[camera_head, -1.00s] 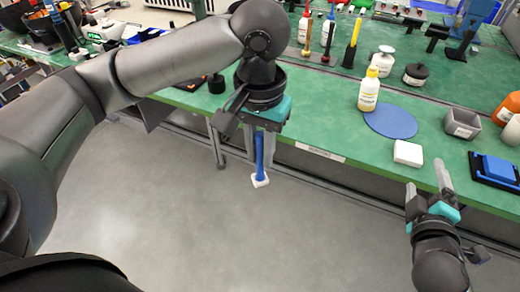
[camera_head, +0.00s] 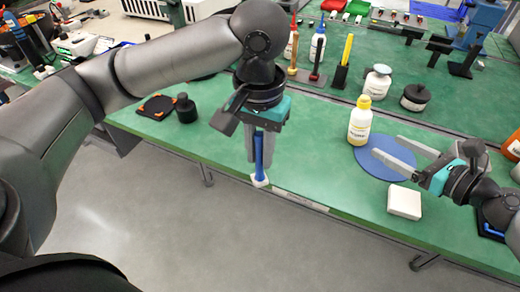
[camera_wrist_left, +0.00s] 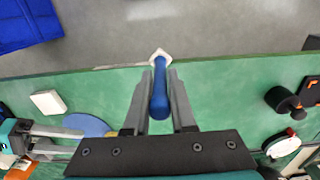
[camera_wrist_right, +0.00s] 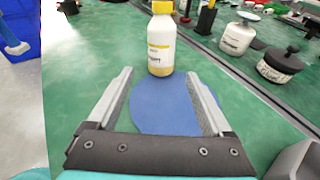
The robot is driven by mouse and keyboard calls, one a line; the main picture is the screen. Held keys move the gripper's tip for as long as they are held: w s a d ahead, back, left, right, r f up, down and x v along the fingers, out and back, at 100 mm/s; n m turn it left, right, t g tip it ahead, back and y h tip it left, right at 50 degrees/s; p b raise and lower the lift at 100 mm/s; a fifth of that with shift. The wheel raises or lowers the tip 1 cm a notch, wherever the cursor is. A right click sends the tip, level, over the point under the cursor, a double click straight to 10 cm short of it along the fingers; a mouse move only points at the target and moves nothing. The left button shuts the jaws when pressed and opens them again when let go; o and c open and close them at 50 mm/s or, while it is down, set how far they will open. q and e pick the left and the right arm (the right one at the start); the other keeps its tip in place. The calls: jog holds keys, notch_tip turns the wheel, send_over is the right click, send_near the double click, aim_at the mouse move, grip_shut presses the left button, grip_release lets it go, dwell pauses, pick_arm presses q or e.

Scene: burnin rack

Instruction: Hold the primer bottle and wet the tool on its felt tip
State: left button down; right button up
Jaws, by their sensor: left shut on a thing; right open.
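The primer bottle (camera_head: 359,122), white with a yellow label and yellow cap, stands upright on the bench at the edge of a round blue mat (camera_head: 384,159). My right gripper (camera_head: 404,152) is open and empty over the mat. In the right wrist view the bottle (camera_wrist_right: 161,42) stands ahead, between the finger directions and beyond the tips. My left gripper (camera_head: 262,152) is shut on the blue handle of a tool (camera_head: 259,155), held upright with its white head down near the bench's front edge. The tool (camera_wrist_left: 160,92) also shows between the left fingers. No felt tip is visible; the cap hides the bottle's top.
A white block (camera_head: 404,202) lies near the front edge below the mat. A white jar (camera_head: 377,82) and a dark-lidded jar (camera_head: 415,97) stand behind the bottle. Upright tools and bottles stand farther back. The green bench between the left gripper and the bottle is clear.

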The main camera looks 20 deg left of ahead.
aim_at(365, 136)
pick_arm(q)
jog(key=shift+w, duration=0.1)
pick_arm(e)
jog(key=shift+w+f, duration=0.15)
jog(key=shift+w, duration=0.05)
jog(key=shift+w+a, duration=0.15)
jog(key=shift+a, duration=0.05)
pick_arm(q)
notch_tip(365, 136, down, 2)
jog(key=shift+f+b, duration=0.1)
jog(key=shift+b, duration=1.1)
pick_arm(e)
jog(key=x, duration=0.9)
jog(key=shift+a+f, duration=0.1)
jog(key=shift+f, duration=0.05)
jog(key=c, duration=0.9)
